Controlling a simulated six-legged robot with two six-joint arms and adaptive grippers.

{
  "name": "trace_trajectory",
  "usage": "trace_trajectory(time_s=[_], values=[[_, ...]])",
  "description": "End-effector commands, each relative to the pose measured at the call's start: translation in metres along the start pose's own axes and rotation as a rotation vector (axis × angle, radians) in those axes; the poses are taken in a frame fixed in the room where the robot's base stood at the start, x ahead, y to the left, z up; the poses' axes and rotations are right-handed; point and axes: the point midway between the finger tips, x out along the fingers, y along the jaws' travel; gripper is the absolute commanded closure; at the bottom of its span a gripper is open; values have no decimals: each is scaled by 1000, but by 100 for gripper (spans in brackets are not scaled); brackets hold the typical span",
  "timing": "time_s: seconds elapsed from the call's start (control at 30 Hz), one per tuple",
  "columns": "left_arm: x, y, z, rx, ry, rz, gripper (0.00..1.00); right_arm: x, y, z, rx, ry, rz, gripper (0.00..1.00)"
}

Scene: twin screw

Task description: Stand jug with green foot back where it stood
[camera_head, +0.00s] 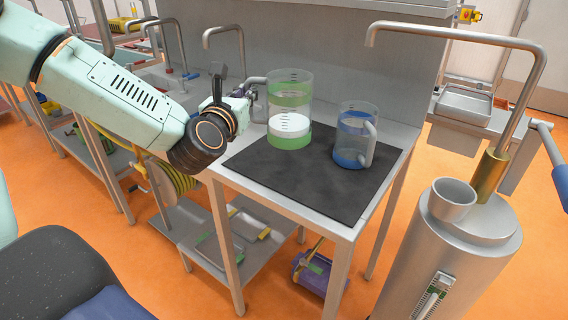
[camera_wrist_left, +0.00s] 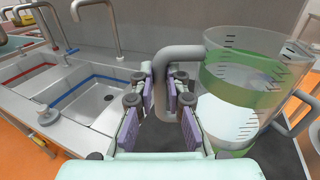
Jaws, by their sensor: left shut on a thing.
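The jug with the green foot (camera_head: 289,97) is clear, with green bands and white contents. It is upright at the back left of the dark mat (camera_head: 300,185); I cannot tell whether its foot touches the mat. It also shows in the left wrist view (camera_wrist_left: 238,118), at the right. My left gripper (camera_head: 250,93) is at the jug's left side, shut on its grey handle (camera_wrist_left: 182,58), which stands between the finger pads. A second clear jug with a blue foot and blue band (camera_head: 352,138) stands on the mat to the right. My right gripper is in neither view.
The mat lies on a metal table (camera_head: 287,213) with a wall panel behind; its front half is bare. A metal cylinder with a cup (camera_head: 452,199) and bent pipe stands at the right. Sinks with taps (camera_wrist_left: 92,88) lie to the left.

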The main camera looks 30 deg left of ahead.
Motion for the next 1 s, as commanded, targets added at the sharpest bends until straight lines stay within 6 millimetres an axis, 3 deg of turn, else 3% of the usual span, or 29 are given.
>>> trace_trajectory(time_s=[0.2, 0.47, 0.67, 1.0], values=[[-3, -1, -39, 6, 4, -2, 100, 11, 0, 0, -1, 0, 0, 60], [-2, 0, -62, 4, 0, -1, 100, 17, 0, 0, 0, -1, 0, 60], [0, -1, -91, 6, 1, -3, 100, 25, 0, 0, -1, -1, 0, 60], [1, -1, -96, 1, -2, -3, 100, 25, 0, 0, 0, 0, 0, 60]])
